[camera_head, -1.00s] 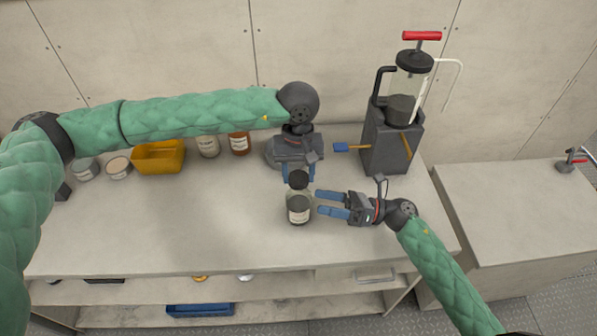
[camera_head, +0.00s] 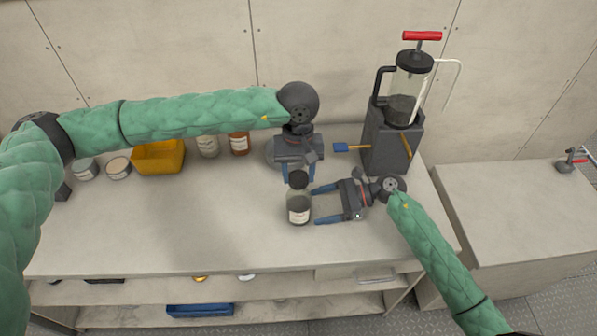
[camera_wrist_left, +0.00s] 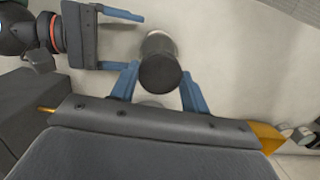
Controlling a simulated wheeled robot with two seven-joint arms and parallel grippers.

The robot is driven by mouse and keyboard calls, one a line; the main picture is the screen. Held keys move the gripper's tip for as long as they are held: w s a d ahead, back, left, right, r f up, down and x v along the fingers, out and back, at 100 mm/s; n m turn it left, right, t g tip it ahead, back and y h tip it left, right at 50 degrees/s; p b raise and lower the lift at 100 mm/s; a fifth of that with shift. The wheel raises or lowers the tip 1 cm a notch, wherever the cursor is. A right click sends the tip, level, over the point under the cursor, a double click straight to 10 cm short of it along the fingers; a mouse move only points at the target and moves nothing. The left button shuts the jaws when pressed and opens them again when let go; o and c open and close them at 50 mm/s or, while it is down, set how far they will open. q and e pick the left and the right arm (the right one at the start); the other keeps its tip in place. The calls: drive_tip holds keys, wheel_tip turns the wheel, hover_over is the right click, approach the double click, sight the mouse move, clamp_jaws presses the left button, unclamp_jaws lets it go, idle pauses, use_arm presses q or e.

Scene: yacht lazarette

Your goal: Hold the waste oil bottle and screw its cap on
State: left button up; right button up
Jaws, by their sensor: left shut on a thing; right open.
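The waste oil bottle (camera_head: 299,205), a clear jar with dark contents and a pale label, stands upright on the worktop. Its dark round cap (camera_head: 298,180) is at the bottle's top; whether it is seated on the threads cannot be seen. My left gripper (camera_head: 299,176) comes down from above and is shut on the cap. In the left wrist view the cap (camera_wrist_left: 159,73) shows between its blue fingers. My right gripper (camera_head: 321,205) is open and empty, just right of the bottle, its fingers level and pointing at it. It also shows in the left wrist view (camera_wrist_left: 141,42).
A pump-topped extractor (camera_head: 408,85) stands on a dark box (camera_head: 390,145) at the back right, with a blue-ended brush (camera_head: 345,148) beside it. A yellow bin (camera_head: 158,157) and several jars line the back left. The worktop (camera_head: 190,220) left of the bottle is clear.

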sight(303, 210)
drive_tip(key=shift+x, duration=2.95)
drive_tip(key=c, duration=0.7)
drive_tip(key=shift+c, duration=0.2)
